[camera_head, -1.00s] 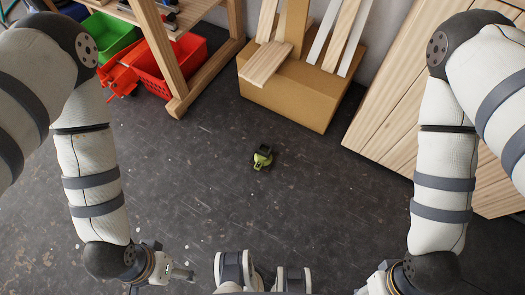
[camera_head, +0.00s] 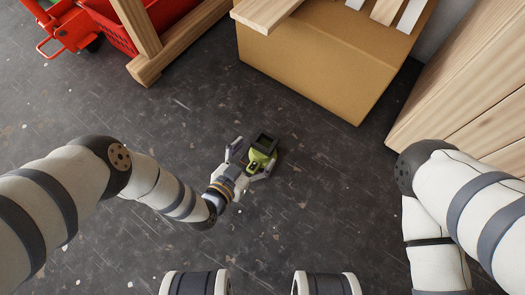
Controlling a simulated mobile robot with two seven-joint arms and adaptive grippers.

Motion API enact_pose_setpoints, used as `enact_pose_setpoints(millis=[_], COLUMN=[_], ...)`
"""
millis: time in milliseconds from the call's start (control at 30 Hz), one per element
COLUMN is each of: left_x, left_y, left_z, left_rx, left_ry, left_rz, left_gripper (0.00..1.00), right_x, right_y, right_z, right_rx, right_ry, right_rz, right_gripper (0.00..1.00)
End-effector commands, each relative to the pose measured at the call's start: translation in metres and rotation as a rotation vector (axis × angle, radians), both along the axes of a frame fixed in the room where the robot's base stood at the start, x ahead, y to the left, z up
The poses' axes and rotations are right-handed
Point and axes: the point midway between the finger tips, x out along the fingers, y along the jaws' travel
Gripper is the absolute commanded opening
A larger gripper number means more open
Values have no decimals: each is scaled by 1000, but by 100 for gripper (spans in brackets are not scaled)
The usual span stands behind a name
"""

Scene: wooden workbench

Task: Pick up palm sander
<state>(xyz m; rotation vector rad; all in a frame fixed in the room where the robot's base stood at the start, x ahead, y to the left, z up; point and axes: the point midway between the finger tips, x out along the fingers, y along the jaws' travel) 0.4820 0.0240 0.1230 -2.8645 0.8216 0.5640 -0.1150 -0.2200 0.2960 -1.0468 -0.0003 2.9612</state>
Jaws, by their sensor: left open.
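The palm sander (camera_head: 261,157) is a small green tool with a dark grey part on top. It lies on the dark floor near the middle of the head view. My left gripper (camera_head: 251,158) is beside it on its left and lower side, with its fingers spread apart. One finger is to the upper left of the sander and the other is at its lower right. I cannot tell whether either finger touches it. My right gripper is out of the picture; only my right arm shows at the right edge.
A cardboard box (camera_head: 322,72) with wooden boards stands behind the sander. A wooden cabinet (camera_head: 475,95) is at the right. A wooden rack leg (camera_head: 150,65), a red crate (camera_head: 108,28) and a red cart (camera_head: 65,30) are at the upper left. The floor (camera_head: 330,210) around the sander is clear.

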Motion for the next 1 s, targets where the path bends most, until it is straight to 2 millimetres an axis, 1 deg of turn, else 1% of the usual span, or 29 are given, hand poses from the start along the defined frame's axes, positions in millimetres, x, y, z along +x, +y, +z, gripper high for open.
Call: enact_pose_setpoints(millis=[67, 200, 333, 400, 567, 600, 667, 700, 767, 800, 867, 900, 933, 967, 1000], left_x=[6, 27, 43, 46, 45, 45, 45, 45, 45, 45, 45, 45, 45, 45, 46], left_y=[-4, -14, -24, -26, -26, -26, -26, -26, -26, -26, -25, -25, -25, -25, -26], left_z=[-6, -22, -28, -28, -27, -27, -27, -27, -27, -27, -27, -27, -27, -27, -26], left_rx=[-2, -1, -1, 0, 1, 1, 1, 1, 1, 0, 0, 0, 0, 1, 0], left_ry=[1, 1, 0, 1, 3, 3, 3, 3, 3, 4, 4, 4, 4, 4, 0], left_rz=[1, 2, 0, 0, 0, 0, 0, 0, 0, 1, 1, 1, 1, 1, 1], left_gripper=[79, 79, 79, 79, 79, 77, 63, 54, 41, 32, 18, 9, 2, 0, 0], right_x=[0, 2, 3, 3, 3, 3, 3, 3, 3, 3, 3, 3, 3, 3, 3], right_y=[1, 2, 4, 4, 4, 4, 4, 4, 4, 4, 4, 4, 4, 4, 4], right_z=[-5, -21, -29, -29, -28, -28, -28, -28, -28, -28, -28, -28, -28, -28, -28], right_rx=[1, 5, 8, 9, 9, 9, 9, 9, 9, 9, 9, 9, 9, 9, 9], right_ry=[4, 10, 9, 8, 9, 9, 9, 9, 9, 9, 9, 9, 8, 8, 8], right_rz=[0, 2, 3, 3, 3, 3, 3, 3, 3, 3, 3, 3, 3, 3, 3], right_gripper=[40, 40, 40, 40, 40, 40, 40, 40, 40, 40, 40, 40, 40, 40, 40])
